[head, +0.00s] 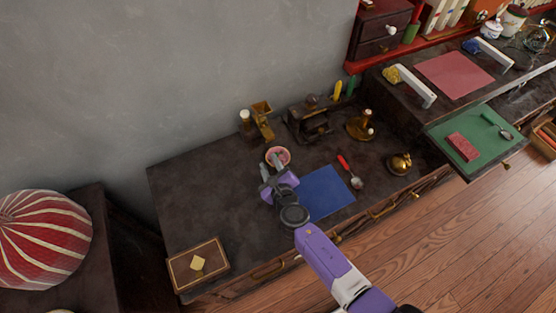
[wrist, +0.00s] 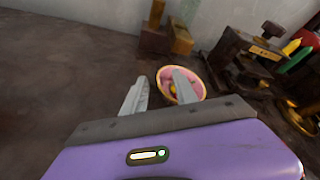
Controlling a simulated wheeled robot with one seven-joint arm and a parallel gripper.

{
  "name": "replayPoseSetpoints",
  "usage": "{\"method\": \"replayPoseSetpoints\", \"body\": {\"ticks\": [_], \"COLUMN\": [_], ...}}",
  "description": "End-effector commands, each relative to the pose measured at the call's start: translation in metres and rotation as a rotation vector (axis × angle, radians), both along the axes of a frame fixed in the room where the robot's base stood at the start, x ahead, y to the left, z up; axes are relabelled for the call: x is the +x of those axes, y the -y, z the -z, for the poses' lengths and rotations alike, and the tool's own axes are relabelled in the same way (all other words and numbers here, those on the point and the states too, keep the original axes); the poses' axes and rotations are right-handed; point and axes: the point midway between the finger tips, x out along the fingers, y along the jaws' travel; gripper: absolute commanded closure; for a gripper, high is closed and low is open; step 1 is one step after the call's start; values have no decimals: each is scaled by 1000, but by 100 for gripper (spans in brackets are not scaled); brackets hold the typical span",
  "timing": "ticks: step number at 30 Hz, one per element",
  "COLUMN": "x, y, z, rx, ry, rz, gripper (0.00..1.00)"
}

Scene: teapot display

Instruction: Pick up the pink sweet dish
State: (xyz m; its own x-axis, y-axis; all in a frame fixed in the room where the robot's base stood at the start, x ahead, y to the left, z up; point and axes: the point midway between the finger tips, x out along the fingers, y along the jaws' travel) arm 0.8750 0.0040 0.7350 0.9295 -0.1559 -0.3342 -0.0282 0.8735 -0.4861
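The pink sweet dish (head: 284,153) is a small round bowl on the dark dresser top, towards the wall. In the wrist view the pink dish (wrist: 196,80) has a pale rim and something yellow inside. My gripper (head: 272,160) is above the dresser beside the dish. I cannot tell whether the right finger touches the dish.
Brass and wood pieces (head: 262,121) and a dark machine (head: 308,120) stand behind the dish. A blue mat (head: 326,192), a red-handled spoon (head: 349,172) and a brass pot (head: 399,163) lie to the right. A wooden box (head: 198,264) sits front left.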

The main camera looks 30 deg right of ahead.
Motion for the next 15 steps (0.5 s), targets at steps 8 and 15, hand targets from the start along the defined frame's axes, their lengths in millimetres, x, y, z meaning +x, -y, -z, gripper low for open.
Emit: {"method": "replayPoseSetpoints", "body": {"ticks": [8,15], "x": [2,1], "y": [0,0], "z": [1,1], "rx": [0,1], "ry": [0,-1], "rz": [-1,0], "gripper": [70,100]}}
